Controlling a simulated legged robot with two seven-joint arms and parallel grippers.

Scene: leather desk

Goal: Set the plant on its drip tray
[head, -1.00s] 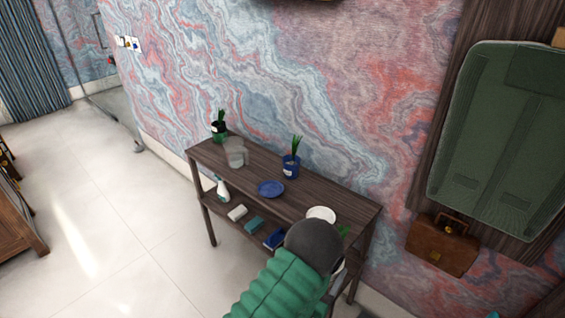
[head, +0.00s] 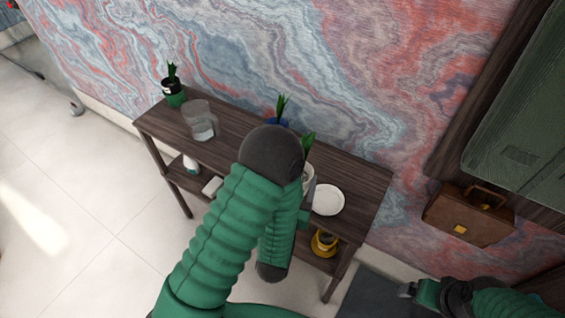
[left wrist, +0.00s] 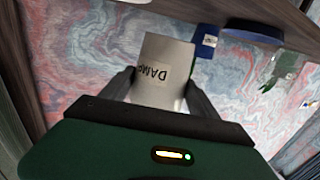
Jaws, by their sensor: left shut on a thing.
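A white pot with a green plant (head: 308,150) is in my left gripper (head: 306,194), just left of the white drip tray (head: 328,200) on the table top. My forearm hides much of the pot in the head view. In the left wrist view the white pot (left wrist: 163,68), with dark lettering, sits between the two fingers (left wrist: 160,92), which are shut on it. The gap between pot and table cannot be told. The white tray looks empty. My right gripper (head: 408,290) is at the lower right, away from the table; its jaws are too small to read.
A green-potted plant (head: 174,92) and a clear pitcher (head: 200,122) stand on the table's left part. A blue pot (left wrist: 206,42) and blue saucer (left wrist: 254,30) are near the held pot. A yellow pot (head: 323,243) is on the lower shelf. A brown briefcase (head: 468,214) is at right.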

